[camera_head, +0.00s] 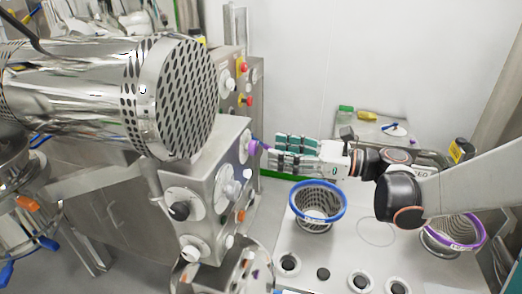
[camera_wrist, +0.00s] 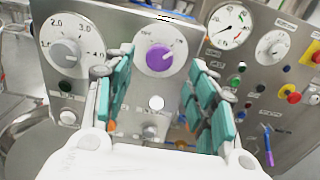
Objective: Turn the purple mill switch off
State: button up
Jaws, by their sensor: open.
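The purple mill switch (camera_wrist: 159,57) is a round purple knob on a white dial plate, on a grey metal control panel. In the wrist view it sits just beyond and between my fingers. In the head view the purple knob (camera_head: 254,147) shows at the panel's right edge, just left of my fingertips. My gripper (camera_head: 268,151) has teal-padded fingers and reaches in from the right. In the wrist view my gripper (camera_wrist: 160,68) is open, with one finger either side of the knob. I cannot tell whether the fingers touch it.
A grey dial knob (camera_wrist: 65,53) is left of the purple one. A gauge (camera_wrist: 230,25) and several buttons are on the panel to the right. A perforated steel motor housing (camera_head: 175,95) stands left. A blue-rimmed basket (camera_head: 318,201) stands below my gripper on the bench.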

aim_at(257, 147)
jog(key=shift+b+x, duration=0.3)
jog(key=shift+x, duration=2.45)
jog(key=shift+c, duration=0.5)
jog(key=c, duration=1)
